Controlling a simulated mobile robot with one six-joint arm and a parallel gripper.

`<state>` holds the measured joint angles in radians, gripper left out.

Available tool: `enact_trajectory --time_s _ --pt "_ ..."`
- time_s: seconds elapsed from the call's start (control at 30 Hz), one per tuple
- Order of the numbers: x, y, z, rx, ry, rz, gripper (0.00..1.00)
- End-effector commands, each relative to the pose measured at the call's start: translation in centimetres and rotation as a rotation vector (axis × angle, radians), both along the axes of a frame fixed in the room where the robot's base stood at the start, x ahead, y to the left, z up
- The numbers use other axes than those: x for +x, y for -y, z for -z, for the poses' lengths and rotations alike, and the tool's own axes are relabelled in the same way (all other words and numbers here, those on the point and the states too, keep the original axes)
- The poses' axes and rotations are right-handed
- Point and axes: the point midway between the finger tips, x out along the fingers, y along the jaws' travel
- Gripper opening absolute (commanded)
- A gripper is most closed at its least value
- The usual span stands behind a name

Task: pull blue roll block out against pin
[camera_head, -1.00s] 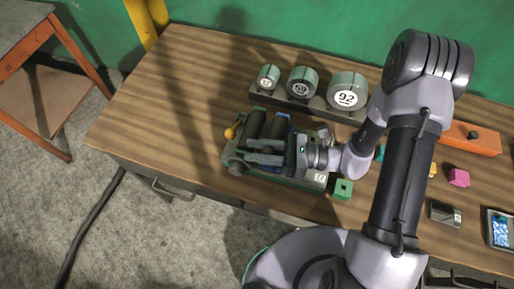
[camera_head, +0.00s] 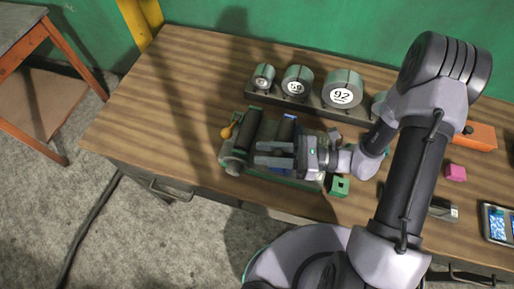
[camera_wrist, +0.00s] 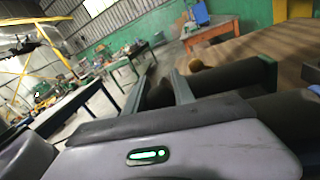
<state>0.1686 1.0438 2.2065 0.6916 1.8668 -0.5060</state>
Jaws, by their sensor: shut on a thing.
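The blue roll block (camera_head: 290,117) carries a dark roller and sits in a green-framed fixture (camera_head: 290,181) on the wooden bench. Only its far blue end shows clearly; my gripper covers much of the rest. My gripper (camera_head: 257,154) reaches in from the right, its two fingers pointing left across the fixture, shut on the blue roll block. A second dark roller (camera_head: 244,130) stands to the left, with a gap between the two. A yellow-orange knob (camera_head: 227,131), perhaps the pin, is at the left end. In the wrist view, my fingers (camera_wrist: 160,80) show beside dark rollers.
A rack of round numbered weights (camera_head: 342,90) stands close behind the fixture. A green block (camera_head: 339,186) is at its right front. An orange box (camera_head: 478,137), a pink cube (camera_head: 456,172) and a tablet (camera_head: 497,222) lie to the right. The bench's left part is clear.

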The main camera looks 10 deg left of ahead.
Motion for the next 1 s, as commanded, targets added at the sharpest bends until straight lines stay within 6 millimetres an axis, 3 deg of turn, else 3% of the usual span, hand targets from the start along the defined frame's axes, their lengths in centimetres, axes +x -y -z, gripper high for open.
enact_trajectory --time_s 0.23,0.27,0.37,0.83,1.0 --pt "0.0 0.1 0.0 0.001 -0.001 0.000 0.00" --pt "0.0 0.1 0.0 0.001 -0.001 0.000 0.32" --pt "0.0 0.0 0.0 0.001 -0.001 0.000 0.52" --pt "0.0 0.2 0.0 0.001 -0.001 0.001 0.52" --pt "0.4 2.7 -0.1 0.001 0.001 0.005 0.52"
